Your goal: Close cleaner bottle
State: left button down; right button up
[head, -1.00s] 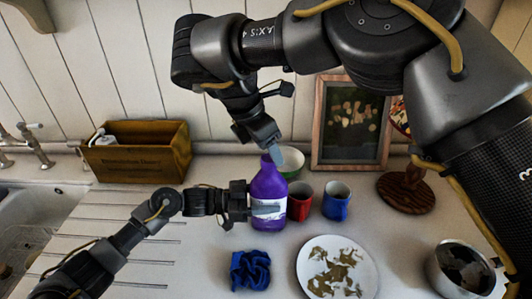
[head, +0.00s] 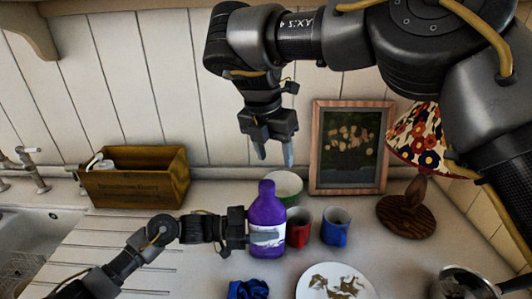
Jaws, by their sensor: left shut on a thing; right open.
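The purple cleaner bottle (head: 267,208) stands upright on the counter with a pale label on its front. Its rounded purple top is in plain view; whether that is a seated cap is too small to tell. My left gripper (head: 264,238) is shut around the bottle's body from the left. My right gripper (head: 275,155) is open and empty, pointing down above the bottle top, a clear gap away from it.
A red mug (head: 299,228) and a blue mug (head: 336,226) stand just right of the bottle, with a green-white bowl (head: 285,184) behind. A plate (head: 318,291), blue cloth (head: 248,290), picture frame (head: 349,188), lamp (head: 407,216), wooden box (head: 137,188) and pot (head: 466,287) surround them.

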aim_at(267, 184)
jog(key=n, duration=0.5)
jog(key=shift+r+g+y, duration=0.25)
jog(key=shift+g+y, duration=0.05)
jog(key=shift+y, duration=0.1)
jog(key=n, duration=0.5)
jog(key=shift+s+a+r+y, duration=0.15)
jog(key=shift+a+y, duration=0.1)
jog(key=shift+y, duration=0.05)
jog(key=n, duration=0.4)
jog(key=shift+s+a+n+g, duration=0.25)
jog(key=shift+n+g, duration=0.05)
jog(key=n, duration=0.5)
jog(key=shift+s+a+y, duration=0.25)
jog(key=shift+a+y, duration=0.05)
jog(key=shift+f, duration=4)
